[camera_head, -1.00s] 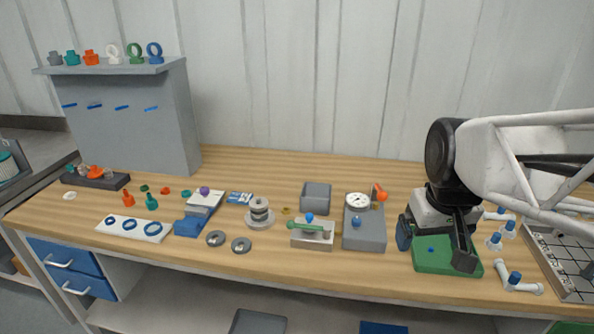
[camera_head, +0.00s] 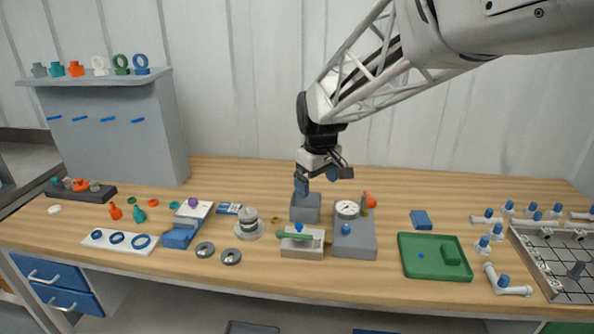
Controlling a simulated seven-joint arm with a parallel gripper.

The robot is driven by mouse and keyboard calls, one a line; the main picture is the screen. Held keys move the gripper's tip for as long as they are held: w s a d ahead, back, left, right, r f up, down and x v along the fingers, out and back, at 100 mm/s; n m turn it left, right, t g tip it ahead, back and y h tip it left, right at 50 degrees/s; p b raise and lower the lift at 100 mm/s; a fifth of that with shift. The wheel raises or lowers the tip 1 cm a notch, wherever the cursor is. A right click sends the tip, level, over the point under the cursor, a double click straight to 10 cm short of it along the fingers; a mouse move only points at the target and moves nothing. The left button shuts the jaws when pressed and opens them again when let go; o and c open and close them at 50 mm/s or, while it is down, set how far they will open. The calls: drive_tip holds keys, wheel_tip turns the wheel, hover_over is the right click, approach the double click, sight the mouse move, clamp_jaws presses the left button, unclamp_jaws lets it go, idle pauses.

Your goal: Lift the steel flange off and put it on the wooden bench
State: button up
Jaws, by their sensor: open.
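A round grey metal stack (camera_head: 249,224), with a wide base and a narrower top bearing a steel disc, stands on the wooden bench (camera_head: 360,276) left of centre. The steel flange appears to be part of this stack, but the view is too small to tell its layers apart. My gripper (camera_head: 321,181) is open and empty. It hangs in the air above and behind the grey open box (camera_head: 305,214), to the right of the stack and higher.
Close right of the stack are a metal block with a green handle (camera_head: 301,246) and a grey gauge box (camera_head: 354,240). A green tray (camera_head: 436,274) and a blue block (camera_head: 421,220) lie further right. Bare wood shows along the front edge and behind the stack.

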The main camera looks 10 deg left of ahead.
drive_tip(key=w+a+f+n, duration=0.2)
drive_tip(key=w+a+f, duration=0.1)
drive_tip(key=a, duration=0.3)
drive_tip(key=w+a+f+n, duration=0.1)
drive_tip(key=w+a+f, duration=0.1)
drive_tip(key=w+a, duration=0.3)
drive_tip(key=n+g, duration=0.1)
drive_tip(key=n, duration=0.1)
hover_over(249, 209)
wheel_tip(249, 209, down, 6)
drive_tip(key=shift+r, duration=0.1)
drive_tip(key=shift+f, duration=1.35)
drive_tip(key=shift+f, duration=0.1)
drive_tip(key=shift+f, duration=2.5)
